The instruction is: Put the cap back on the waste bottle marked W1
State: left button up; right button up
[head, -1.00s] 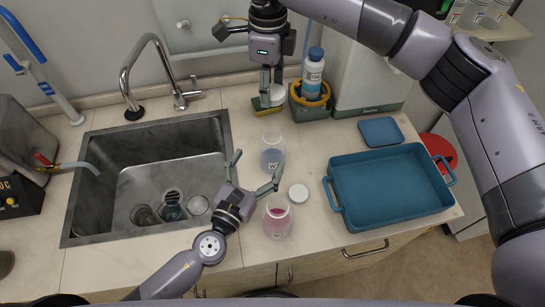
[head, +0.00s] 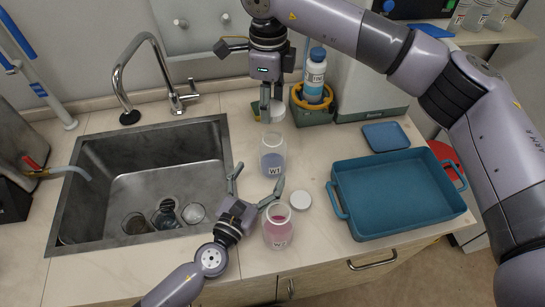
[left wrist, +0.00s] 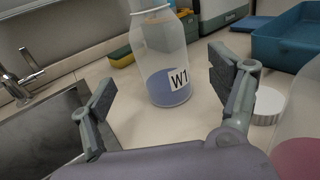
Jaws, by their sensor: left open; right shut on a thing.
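The W1 bottle (head: 273,157) is clear with blue liquid and stands upright and uncapped on the counter. Its label faces the left wrist camera, where the bottle (left wrist: 166,72) shows beyond the fingers. My left gripper (head: 258,179) is open in front of the bottle, its fingers spread and apart from it. My right gripper (head: 265,112) is shut on a white cap (head: 277,111), just above and behind the bottle's mouth. A second white cap (head: 300,200) lies on the counter beside the bottle with pink liquid (head: 278,229).
The sink (head: 140,185) with several glass vessels is on the left. A blue tray (head: 345,214) is on the right, with a blue lid-like plate (head: 385,137) behind it. A white and blue bottle (head: 315,75) stands in a green holder at the back.

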aim_at(267, 163)
pick_arm(q)
jog(key=x, duration=0.6)
jog(key=shift+w+d, duration=0.15)
jog(key=shift+w, duration=0.15)
jog(key=c, duration=1.8)
jog(key=shift+o, duration=0.2)
pick_arm(e)
jog(key=shift+f, duration=2.5)
